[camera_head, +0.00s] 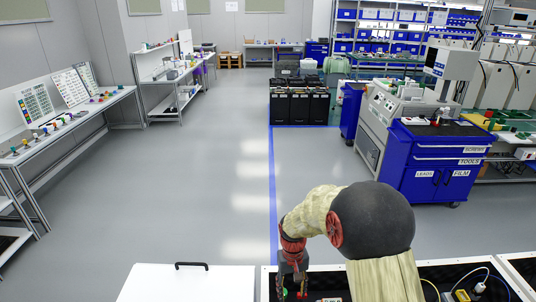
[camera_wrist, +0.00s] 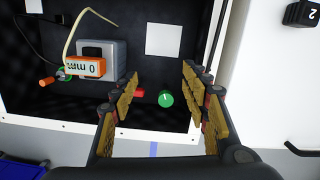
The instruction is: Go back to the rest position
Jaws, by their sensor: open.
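My gripper (camera_head: 292,280) is low in the head view, at the end of my bent arm and over a dark-lined, white-edged compartment. In the wrist view my gripper (camera_wrist: 161,85) has its two yellow-padded fingers spread apart, with nothing between them. A green round knob (camera_wrist: 166,99) and a small red part (camera_wrist: 138,93) show beyond the fingers on the dark panel. I cannot tell how far the fingertips are from the knob. My arm hides part of the compartment in the head view.
The compartment also holds a grey block (camera_wrist: 101,54) with an orange-and-white display (camera_wrist: 85,66) and a cable. A closed white cabinet top with a black handle (camera_head: 191,266) lies to the left. A blue tool cabinet (camera_head: 437,165) stands right. The grey floor (camera_head: 215,190) ahead is clear.

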